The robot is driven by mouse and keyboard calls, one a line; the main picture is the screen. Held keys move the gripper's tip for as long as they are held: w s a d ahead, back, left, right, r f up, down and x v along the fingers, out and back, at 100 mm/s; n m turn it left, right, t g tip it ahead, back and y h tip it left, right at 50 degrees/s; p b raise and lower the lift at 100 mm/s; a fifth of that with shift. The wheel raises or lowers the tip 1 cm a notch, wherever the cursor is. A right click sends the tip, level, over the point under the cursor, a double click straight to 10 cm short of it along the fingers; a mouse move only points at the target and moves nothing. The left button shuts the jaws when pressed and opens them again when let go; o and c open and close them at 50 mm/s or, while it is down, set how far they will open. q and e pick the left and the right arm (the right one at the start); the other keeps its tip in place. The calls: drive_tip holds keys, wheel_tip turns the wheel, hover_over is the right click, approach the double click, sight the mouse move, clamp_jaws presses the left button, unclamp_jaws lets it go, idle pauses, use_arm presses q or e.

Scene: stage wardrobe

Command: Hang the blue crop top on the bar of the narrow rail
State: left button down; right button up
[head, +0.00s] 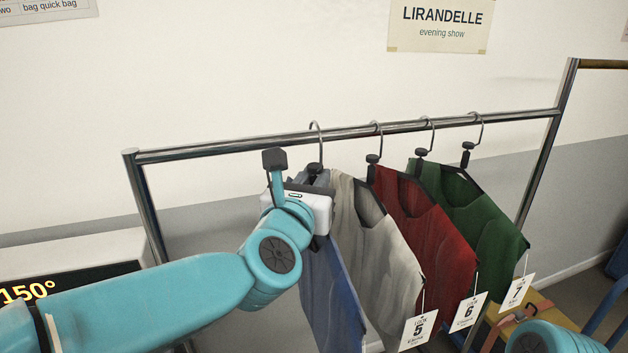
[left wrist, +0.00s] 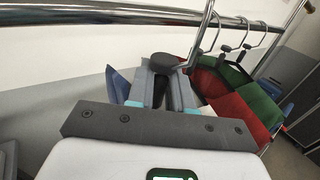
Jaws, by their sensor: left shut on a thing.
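The blue crop top (head: 333,290) hangs from a dark hanger at the left of a row of garments in the head view. My left gripper (head: 318,183) is shut on this hanger just below its neck, and the white gripper body covers part of the top. The hanger's silver hook (head: 315,130) curves over the bar (head: 220,147); whether it bears on the bar I cannot tell. In the left wrist view, my left gripper's fingers (left wrist: 170,90) close around the dark hanger, and blue cloth (left wrist: 120,85) shows beside them. My right gripper is out of view.
A cream top (head: 382,250), a red top (head: 425,225) and a green top (head: 480,210) with tags hang close on the right. The bar's left stretch, up to the post (head: 146,200), is free. A yellow surface (head: 540,310) is low at the right.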

use_arm(q)
drive_tip(key=w+a+f+b, duration=0.2)
drive_tip(key=w+a, duration=0.1)
drive_tip(key=w, duration=0.3)
drive_tip(key=shift+w+a+f, duration=0.15)
drive_tip(key=shift+a+f, duration=0.15)
drive_tip(key=shift+a, duration=0.1)
idle(1.5)
idle(0.3)
drive_tip(key=c, duration=0.9)
unclamp_jaws()
drive_tip(key=shift+c, duration=0.2)
